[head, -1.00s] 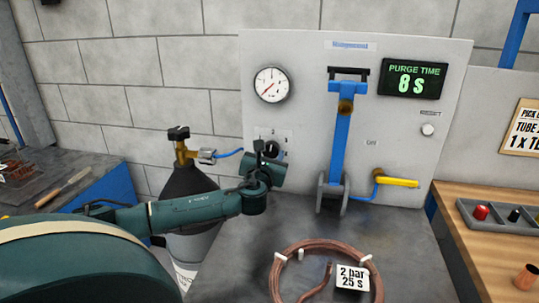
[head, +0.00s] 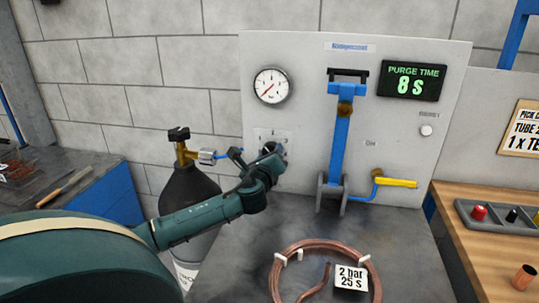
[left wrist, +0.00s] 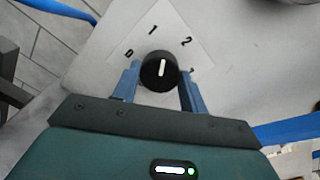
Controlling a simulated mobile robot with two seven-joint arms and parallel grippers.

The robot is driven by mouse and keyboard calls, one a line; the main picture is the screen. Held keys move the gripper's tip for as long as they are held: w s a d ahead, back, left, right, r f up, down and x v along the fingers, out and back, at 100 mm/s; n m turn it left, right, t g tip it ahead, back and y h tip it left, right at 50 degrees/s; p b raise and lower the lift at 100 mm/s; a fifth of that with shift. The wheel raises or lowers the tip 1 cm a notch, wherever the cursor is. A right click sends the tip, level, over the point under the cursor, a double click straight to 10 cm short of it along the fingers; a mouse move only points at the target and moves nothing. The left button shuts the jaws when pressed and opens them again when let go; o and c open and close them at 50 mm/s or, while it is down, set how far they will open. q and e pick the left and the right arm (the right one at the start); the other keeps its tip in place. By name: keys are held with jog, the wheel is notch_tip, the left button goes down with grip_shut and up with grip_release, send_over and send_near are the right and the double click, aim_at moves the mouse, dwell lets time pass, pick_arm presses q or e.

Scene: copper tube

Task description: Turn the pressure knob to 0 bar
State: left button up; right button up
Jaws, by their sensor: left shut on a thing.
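The pressure knob (left wrist: 154,80) is round and black with a white pointer line. In the left wrist view the pointer is upright, between the marks 1 and 2 and nearer 1. The 0 mark (left wrist: 128,53) lies to its left on the white scale plate (left wrist: 172,22). My left gripper (left wrist: 157,84) has its blue fingers on both sides of the knob and is shut on it. In the head view the left gripper (head: 272,155) is at the panel and mostly hides the knob. My right gripper is not in view.
The pressure gauge (head: 271,86) above has a red needle pointing lower left. A blue lever (head: 341,140), a yellow valve handle (head: 396,182) and a display reading 8 S (head: 411,82) are to the right. A gas cylinder (head: 188,190) stands left; a copper coil (head: 283,255) lies in front.

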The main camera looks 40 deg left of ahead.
pick_arm(q)
jog(key=shift+n+h, duration=0.3)
jog(key=shift+n, duration=7.7)
jog(key=o, duration=1)
jog(key=shift+p, duration=0.3)
jog(key=b+v, duration=0.1)
jog(key=v, duration=1.2)
jog(key=shift+s, duration=0.15)
